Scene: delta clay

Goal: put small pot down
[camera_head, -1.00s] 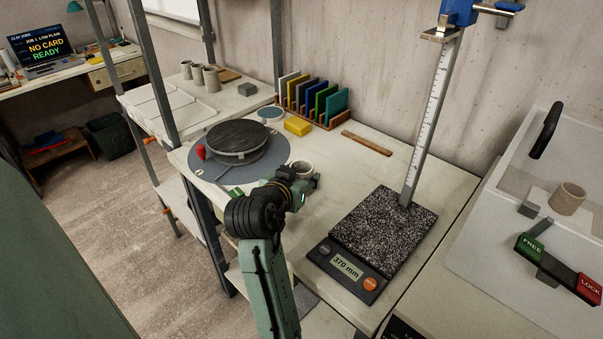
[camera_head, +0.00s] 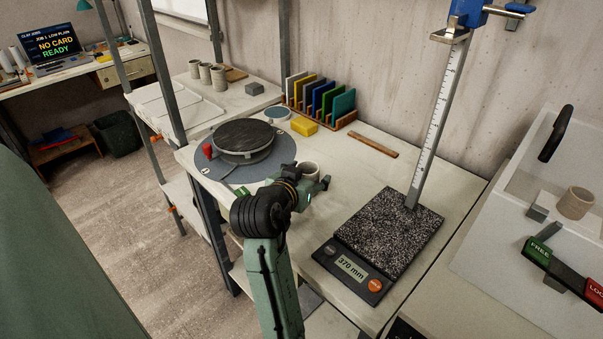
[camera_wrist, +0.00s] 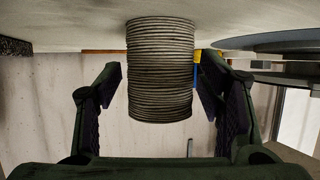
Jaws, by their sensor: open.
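The small pot (camera_head: 310,170) is a pale ridged cylinder on the worktable, right of the round wheel. In the wrist view, where the table is at the top, the pot (camera_wrist: 160,70) meets the table surface with its base. My gripper (camera_wrist: 158,85) is open, with one finger on each side of the pot and a visible gap at both sides. In the head view my gripper (camera_head: 313,184) is at the near side of the pot and hides its lower part.
The dark-topped wheel (camera_head: 243,138) is left of the pot. A yellow block (camera_head: 304,124) and a rack of coloured slabs (camera_head: 322,100) stand behind. A speckled plate (camera_head: 390,232) with a tall scale is at right. Bare table lies between pot and plate.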

